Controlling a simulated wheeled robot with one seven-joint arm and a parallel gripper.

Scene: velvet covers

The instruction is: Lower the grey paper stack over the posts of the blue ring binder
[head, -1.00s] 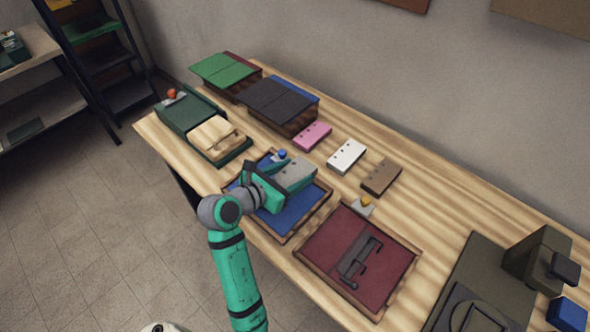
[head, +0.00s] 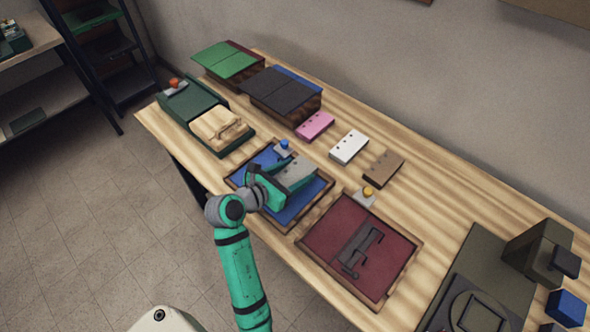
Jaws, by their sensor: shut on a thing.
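The blue ring binder (head: 267,159) lies open in a brown-edged frame near the table's front edge, left of centre. My gripper (head: 286,178) is shut on the grey paper stack (head: 298,171) and holds it over the binder's right half. The stack lies roughly flat. The binder's posts are hidden under the stack and my gripper, so I cannot tell whether the stack's holes are on them or above them.
A dark red binder (head: 333,225) with bare posts lies to the right. Pink (head: 315,126), white (head: 348,147) and brown (head: 383,168) stacks lie behind. A green binder (head: 190,101) with a cream stack (head: 219,127) is at left. A grey device (head: 490,275) stands at far right.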

